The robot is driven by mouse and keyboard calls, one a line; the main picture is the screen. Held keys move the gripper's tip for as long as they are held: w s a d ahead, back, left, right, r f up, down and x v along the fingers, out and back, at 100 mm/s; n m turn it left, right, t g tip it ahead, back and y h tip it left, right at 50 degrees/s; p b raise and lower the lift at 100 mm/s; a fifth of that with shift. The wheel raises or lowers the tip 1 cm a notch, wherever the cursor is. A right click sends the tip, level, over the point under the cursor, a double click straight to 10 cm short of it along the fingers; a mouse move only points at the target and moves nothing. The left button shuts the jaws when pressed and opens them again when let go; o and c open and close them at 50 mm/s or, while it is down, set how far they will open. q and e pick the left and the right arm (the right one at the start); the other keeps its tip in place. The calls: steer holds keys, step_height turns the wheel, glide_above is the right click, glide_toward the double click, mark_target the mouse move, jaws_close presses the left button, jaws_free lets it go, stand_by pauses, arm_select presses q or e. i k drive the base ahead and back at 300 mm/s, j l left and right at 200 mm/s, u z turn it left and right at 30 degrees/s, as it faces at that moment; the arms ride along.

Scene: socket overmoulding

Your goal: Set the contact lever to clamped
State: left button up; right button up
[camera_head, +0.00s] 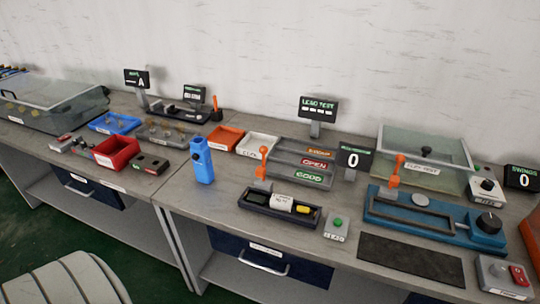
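Several orange-handled levers show, and I cannot tell from labels which one is the contact lever. One orange lever (263,165) stands upright at the back left of a dark fixture (256,205), in front of the "LEAD TEST" display (318,109). The fixture holds a white block with a yellow part beside it. A second orange lever (395,171) stands tilted on the blue flex test fixture (376,207). A smaller orange lever (215,104) is by the back-left dark fixture (181,112). Neither of my grippers is in view.
A black mat (411,258) lies bare at the front. A red bin (116,152) is on the left table.

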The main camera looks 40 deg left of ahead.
mark_target(261, 171)
steer(key=j+z, duration=0.15)
steer(key=j, duration=0.35)
steer(key=j+z, duration=0.1)
steer(key=j, duration=0.4)
steer(key=j+z, duration=0.15)
steer(key=j, duration=0.35)
steer(key=j+z, duration=0.1)
steer(key=j, duration=0.4)
steer(key=j+z, duration=0.15)
steer(key=j, duration=0.35)
steer(key=k+j+z, duration=0.1)
steer(key=j, duration=0.4)
steer(key=k+j+z, duration=0.15)
steer(key=j, duration=0.3)
steer(key=k+j+z, duration=0.1)
steer(key=j, duration=0.4)
